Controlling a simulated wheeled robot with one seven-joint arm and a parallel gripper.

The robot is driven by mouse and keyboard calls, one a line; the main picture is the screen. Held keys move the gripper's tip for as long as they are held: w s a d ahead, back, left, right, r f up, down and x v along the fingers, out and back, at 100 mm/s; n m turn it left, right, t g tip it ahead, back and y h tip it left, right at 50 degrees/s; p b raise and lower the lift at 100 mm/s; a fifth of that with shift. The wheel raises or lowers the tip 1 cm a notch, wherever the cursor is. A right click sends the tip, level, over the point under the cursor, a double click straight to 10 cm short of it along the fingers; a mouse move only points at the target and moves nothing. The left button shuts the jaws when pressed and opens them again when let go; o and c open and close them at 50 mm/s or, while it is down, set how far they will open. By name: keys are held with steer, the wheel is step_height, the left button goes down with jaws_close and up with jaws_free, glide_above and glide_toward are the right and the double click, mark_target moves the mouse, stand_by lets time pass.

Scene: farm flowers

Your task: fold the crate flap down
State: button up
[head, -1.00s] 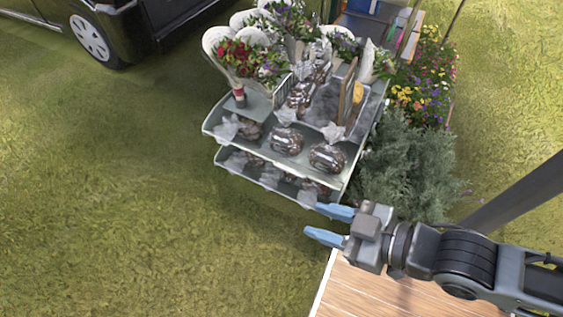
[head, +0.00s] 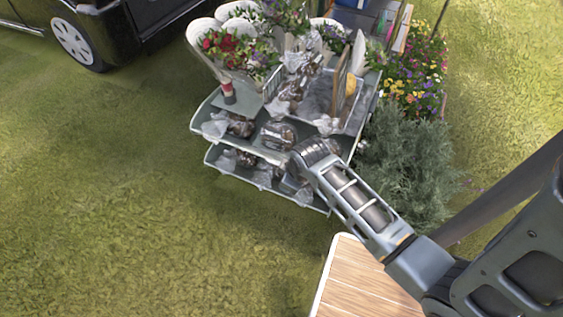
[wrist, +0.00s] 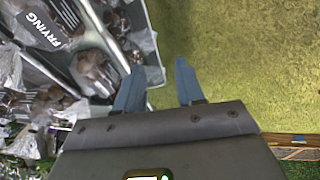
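I cannot pick out a crate flap for certain in either view. A grey tray-like container (head: 322,92) stands on the upper shelf of the stand, among bagged goods, with a thin brown panel (head: 341,78) upright at its side. My gripper (wrist: 158,82) shows two blue fingers spread apart with nothing between them, beside the shelf's pale edge (wrist: 154,74) in the wrist view. The left finger overlaps that edge in the picture; whether it touches is unclear. In the head view the gripper is hidden behind my forearm, which reaches over the stand's front right corner.
Flowers (head: 250,55) stand behind. A grey-green bush (head: 405,165) is right; a wooden tabletop (head: 355,285) is below. Grass at left is free.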

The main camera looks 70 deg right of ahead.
steer(key=w+d+r+g+y+b, duration=0.3)
steer(key=w+d+y, duration=0.25)
steer(key=d, duration=0.55)
steer(key=shift+h, duration=0.45)
steer(key=shift+b+x, duration=0.9)
steer(key=shift+x, duration=3.05)
steer(key=shift+w+a, duration=0.15)
steer(key=shift+c, duration=0.3)
jaws_close()
